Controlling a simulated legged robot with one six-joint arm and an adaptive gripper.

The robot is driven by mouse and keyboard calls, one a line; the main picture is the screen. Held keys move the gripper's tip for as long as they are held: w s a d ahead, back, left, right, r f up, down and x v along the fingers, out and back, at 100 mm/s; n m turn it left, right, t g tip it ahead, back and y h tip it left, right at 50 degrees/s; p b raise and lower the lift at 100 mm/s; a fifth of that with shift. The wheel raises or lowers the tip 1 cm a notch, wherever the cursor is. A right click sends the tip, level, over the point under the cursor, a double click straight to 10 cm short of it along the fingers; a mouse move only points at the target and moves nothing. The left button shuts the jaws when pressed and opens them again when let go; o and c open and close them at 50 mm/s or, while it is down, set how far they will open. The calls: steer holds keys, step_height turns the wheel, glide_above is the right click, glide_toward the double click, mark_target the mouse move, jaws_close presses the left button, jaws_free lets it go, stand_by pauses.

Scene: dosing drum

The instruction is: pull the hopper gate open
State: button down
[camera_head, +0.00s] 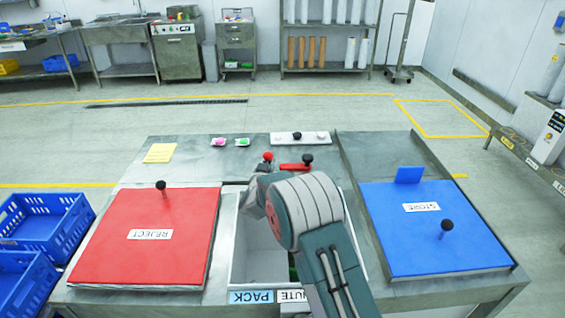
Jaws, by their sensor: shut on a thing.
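The hopper gate is not clearly identifiable from here. A red round knob (268,156) stands at the back of the open bin, just left of a red bar (296,168) with a black knob (307,159). My arm comes in from the front and covers much of the bin. My gripper (262,168) is at its far end, small and partly hidden by my arm, directly at the red knob. It appears shut on that knob; the finger contact itself is hard to see.
A red REJECT lid (150,237) lies left and a blue STORE lid (432,230) right, each with an upright black knob. PACK label (251,297) marks the white bin's front. Behind are a yellow note (160,153), two small dishes and a white strip (300,138). Blue crates stand left.

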steer(key=shift+w+a+r, duration=0.1)
steer(key=shift+a+r, duration=0.3)
steer(key=shift+a, duration=0.3)
steer(key=c, duration=0.6)
jaws_free()
steer(key=shift+o, duration=0.2)
steer(key=shift+f, duration=0.15)
